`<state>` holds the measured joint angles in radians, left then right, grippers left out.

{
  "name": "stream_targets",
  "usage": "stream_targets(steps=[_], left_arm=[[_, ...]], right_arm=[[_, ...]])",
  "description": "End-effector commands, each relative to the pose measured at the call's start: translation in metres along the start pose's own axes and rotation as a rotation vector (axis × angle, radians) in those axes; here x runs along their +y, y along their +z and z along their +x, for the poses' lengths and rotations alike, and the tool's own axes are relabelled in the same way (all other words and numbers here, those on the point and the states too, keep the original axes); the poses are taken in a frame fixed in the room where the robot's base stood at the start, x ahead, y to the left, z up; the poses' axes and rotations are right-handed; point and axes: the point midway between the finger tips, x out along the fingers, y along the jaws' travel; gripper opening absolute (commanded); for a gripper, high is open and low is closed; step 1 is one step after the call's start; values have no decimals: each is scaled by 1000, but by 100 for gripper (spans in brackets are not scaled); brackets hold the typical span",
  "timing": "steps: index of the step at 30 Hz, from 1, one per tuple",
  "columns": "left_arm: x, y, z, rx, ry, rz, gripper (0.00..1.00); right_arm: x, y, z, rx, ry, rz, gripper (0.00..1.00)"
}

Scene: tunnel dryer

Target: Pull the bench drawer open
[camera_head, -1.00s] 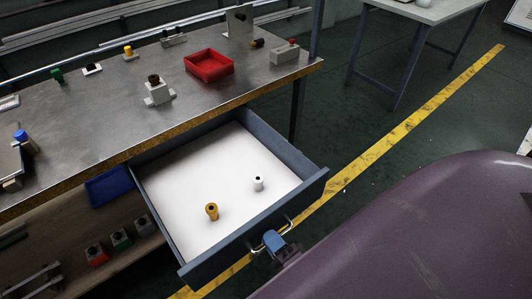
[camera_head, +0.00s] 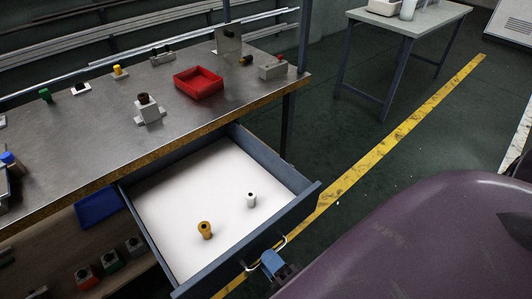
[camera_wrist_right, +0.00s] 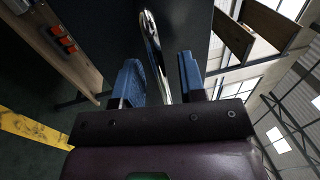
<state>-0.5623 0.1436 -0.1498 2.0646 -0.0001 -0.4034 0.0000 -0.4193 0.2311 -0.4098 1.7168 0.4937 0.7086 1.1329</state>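The bench drawer (camera_head: 300,205) stands far out from under the metal-topped bench (camera_head: 105,125). Its floor is white and its walls are blue-grey. A yellow cylinder (camera_head: 205,231) and a smaller white one (camera_head: 251,200) stand upright inside. The bright metal handle (camera_head: 282,242) is on the drawer front; it also shows in the right wrist view (camera_wrist_right: 151,40). My right gripper (camera_head: 268,262) is at the handle. In the wrist view its blue fingers (camera_wrist_right: 160,80) are apart, with the handle bar between them and gaps visible beside it. My left gripper is out of view.
A red bin (camera_head: 198,84), a grey block with a dark knob (camera_head: 148,110) and other small parts stand on the bench. A blue tray (camera_head: 98,205) lies on the shelf below. A second table (camera_head: 408,20) stands at back right. Floor with a yellow line (camera_head: 400,130) is clear between.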

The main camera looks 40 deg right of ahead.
Motion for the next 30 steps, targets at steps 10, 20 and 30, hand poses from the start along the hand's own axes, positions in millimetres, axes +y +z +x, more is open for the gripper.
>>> stream_targets(steps=[10, 20, 30], left_arm=[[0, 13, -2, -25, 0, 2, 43], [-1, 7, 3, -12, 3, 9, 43], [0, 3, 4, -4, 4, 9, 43]], right_arm=[[1, 0, -64, -2, 6, -1, 37], [0, 0, -94, -2, 2, 0, 37], [0, 0, -95, -2, 1, 0, 37]])
